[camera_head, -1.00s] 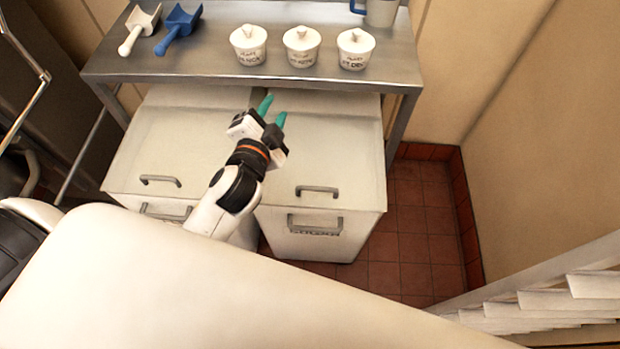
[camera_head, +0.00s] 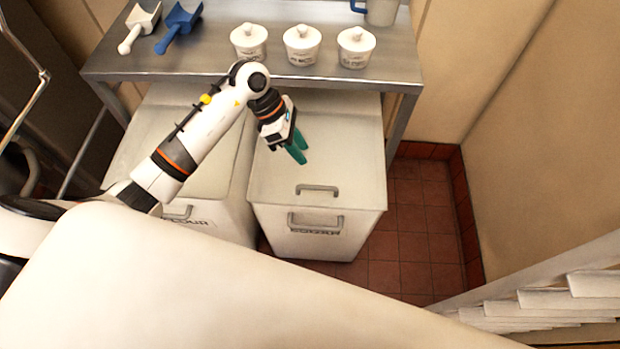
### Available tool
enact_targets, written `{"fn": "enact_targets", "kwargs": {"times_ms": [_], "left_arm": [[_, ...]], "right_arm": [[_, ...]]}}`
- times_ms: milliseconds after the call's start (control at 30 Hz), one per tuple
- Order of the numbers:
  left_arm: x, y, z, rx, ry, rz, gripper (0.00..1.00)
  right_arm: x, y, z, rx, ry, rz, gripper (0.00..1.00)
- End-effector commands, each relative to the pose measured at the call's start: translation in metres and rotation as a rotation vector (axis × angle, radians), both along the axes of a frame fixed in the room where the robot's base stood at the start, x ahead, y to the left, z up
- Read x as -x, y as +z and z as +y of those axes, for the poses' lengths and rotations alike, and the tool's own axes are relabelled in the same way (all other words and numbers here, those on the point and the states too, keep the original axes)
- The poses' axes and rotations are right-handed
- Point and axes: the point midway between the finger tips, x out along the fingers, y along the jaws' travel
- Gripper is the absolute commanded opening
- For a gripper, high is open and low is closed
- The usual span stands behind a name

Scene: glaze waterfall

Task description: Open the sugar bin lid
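The sugar bin (camera_head: 340,243) is the white right-hand bin under the metal table, with a blurred label and a grey front handle. Its flat white lid (camera_head: 345,150) is down, with a grey lid handle (camera_head: 317,188) near the front edge. My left gripper (camera_head: 299,149) hangs over the middle of this lid, behind the handle, its teal fingers pointing down. The fingers are slightly apart with nothing between them. I cannot tell how high they are above the lid. My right gripper is out of view.
The flour bin (camera_head: 160,130) stands at the left, partly hidden by my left arm. The metal table (camera_head: 200,65) overhangs the bins' back, carrying scoops (camera_head: 178,28), lidded white pots (camera_head: 302,45) and a jug (camera_head: 382,12). Red tiled floor (camera_head: 410,230) is clear at the right.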

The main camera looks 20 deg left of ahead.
Motion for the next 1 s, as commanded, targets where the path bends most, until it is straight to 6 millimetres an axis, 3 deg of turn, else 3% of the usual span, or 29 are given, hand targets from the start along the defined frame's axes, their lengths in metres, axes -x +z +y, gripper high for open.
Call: {"fn": "enact_targets", "kwargs": {"times_ms": [67,167,700,1000], "left_arm": [[0.001,-0.003,0.013,-0.061,-0.018,0.021,0.34],[0.003,-0.009,0.017,-0.090,-0.027,0.035,0.34],[0.010,-0.095,-0.024,-0.086,-0.026,0.038,0.34],[0.011,-0.113,-0.032,-0.087,-0.027,0.034,0.34]], "right_arm": [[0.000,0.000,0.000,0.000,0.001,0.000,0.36],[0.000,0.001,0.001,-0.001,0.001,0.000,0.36],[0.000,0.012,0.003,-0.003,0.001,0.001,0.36],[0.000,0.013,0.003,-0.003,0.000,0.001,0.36]]}}
